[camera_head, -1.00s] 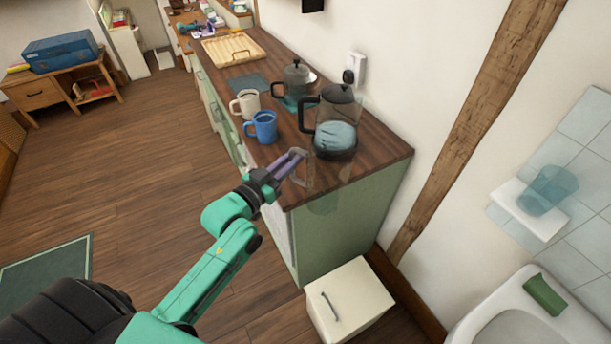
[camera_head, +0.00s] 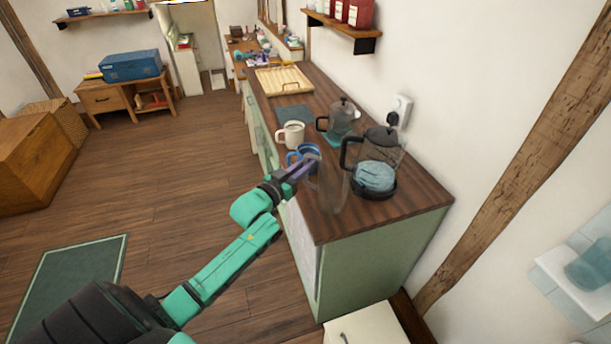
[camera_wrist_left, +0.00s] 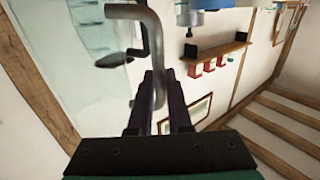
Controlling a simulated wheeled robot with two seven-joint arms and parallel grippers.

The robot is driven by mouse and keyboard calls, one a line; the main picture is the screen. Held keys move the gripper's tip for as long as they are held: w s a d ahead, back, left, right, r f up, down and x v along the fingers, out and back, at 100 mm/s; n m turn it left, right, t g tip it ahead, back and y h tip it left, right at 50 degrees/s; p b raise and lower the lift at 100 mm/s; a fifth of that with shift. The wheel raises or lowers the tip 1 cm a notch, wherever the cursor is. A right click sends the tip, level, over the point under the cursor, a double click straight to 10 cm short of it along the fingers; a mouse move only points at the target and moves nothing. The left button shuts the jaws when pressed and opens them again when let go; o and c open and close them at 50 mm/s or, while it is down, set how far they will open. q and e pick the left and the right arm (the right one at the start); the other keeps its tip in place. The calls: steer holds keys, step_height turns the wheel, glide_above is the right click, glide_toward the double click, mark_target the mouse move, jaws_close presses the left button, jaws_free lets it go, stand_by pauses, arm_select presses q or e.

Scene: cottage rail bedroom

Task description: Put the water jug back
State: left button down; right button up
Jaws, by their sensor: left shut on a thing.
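The water jug (camera_head: 333,190) is clear and hard to see against the counter. It hangs from my left gripper (camera_head: 306,168), which is shut on its handle. In the left wrist view the grey bent handle (camera_wrist_left: 153,40) runs between the fingers of my left gripper (camera_wrist_left: 161,82). The jug's clear body (camera_wrist_left: 75,60) seems to fill the left of that view. In the head view the jug overlaps the counter's near left part, in front of the glass kettle. I cannot tell whether its bottom touches the counter. My right gripper is not in view.
The wooden counter (camera_head: 420,198) holds the black-lidded kettle (camera_head: 375,177), a smaller pot (camera_head: 341,117), a white mug (camera_head: 291,134), a blue mug (camera_head: 300,153) partly behind my gripper, a dark mat (camera_head: 295,113) and a wooden tray (camera_head: 283,81). A cream box (camera_head: 368,325) stands below the counter end.

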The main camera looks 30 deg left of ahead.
mark_target(305, 179)
arm_select(q)
step_height(305, 179, down, 4)
steer(key=shift+f, duration=0.1)
steer(key=c, duration=0.8)
jaws_free()
steer(key=shift+c, duration=0.2)
steer(key=shift+s, duration=0.1)
steer(key=s+a+b, duration=0.1)
steer(key=s, duration=1)
steer(key=shift+s+a, duration=0.3)
steer(key=shift+s, duration=0.1)
steer(key=shift+f, duration=0.1)
